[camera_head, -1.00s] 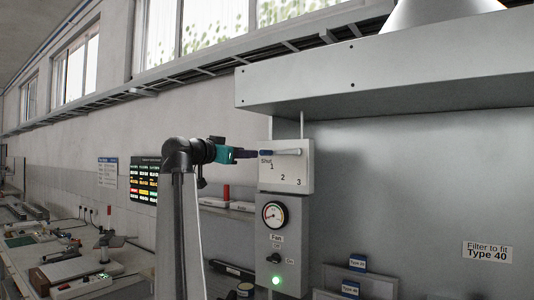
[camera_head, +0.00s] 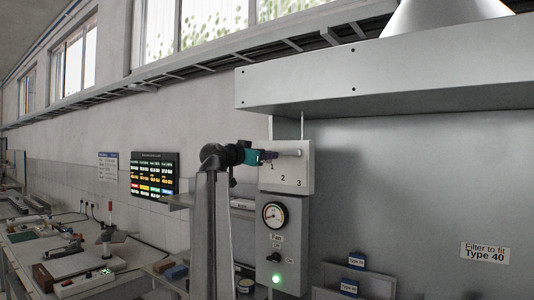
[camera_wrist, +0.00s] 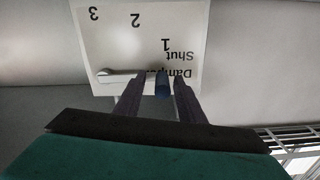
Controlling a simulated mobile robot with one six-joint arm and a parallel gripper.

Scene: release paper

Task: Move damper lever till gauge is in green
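The damper lever (camera_head: 290,153) is a light bar with a blue grip, set on a white plate (camera_head: 300,172) marked 1, 2, 3. It lies about level, across the top of the plate near the Shut label. The round gauge (camera_head: 275,215) is below; its needle is too small to read surely. My gripper (camera_head: 266,156) is at the lever's left end. In the wrist view the blue grip (camera_wrist: 162,84) lies between the two spread fingers of my gripper (camera_wrist: 159,86), with gaps showing at both sides. The word Shut is hidden in the head view.
A fan switch (camera_head: 274,257) and lit green lamp (camera_head: 276,279) sit under the gauge. A grey hood (camera_head: 400,88) juts out above the plate. A workbench (camera_head: 125,255) with tools and a dark display (camera_head: 155,175) are at the left.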

